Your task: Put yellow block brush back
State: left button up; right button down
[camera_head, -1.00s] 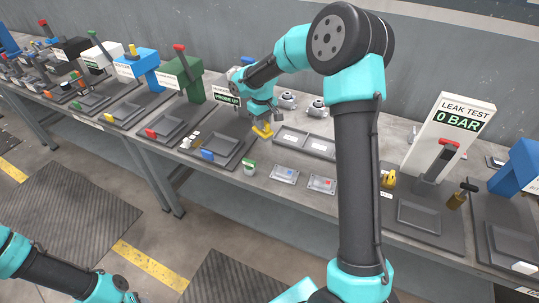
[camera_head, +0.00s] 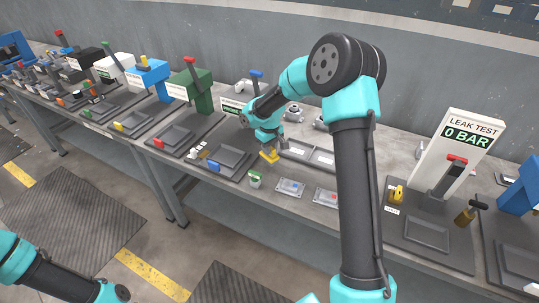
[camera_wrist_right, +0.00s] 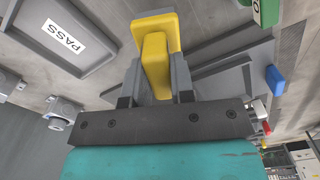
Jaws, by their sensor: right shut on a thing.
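The yellow block brush (camera_head: 269,156) is at the tip of my right gripper (camera_head: 270,147) in the head view, just above or on the bench between a dark tray station and the grey trays. In the right wrist view the brush (camera_wrist_right: 153,60) sits between the two grey fingers of my right gripper (camera_wrist_right: 155,80), which are shut on its narrower part; its wide yellow end points away. I cannot tell whether the brush touches the bench. My left arm shows at the lower left of the head view, but its fingertips are not clearly visible.
Grey trays (camera_head: 310,154), one marked PASS (camera_wrist_right: 100,22), lie beside the brush. A small green-topped cup (camera_head: 255,179) and two small panels (camera_head: 291,187) are in front. A dark tray station (camera_head: 228,160) is left; the leak test stand (camera_head: 463,145) is right.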

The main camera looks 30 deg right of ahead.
jog(key=shift+f, duration=1.8)
jog(key=c, duration=1)
grip_release()
jog(key=shift+f, duration=0.15)
notch_tip(320, 180, up, 12)
jog(key=shift+r, duration=0.15)
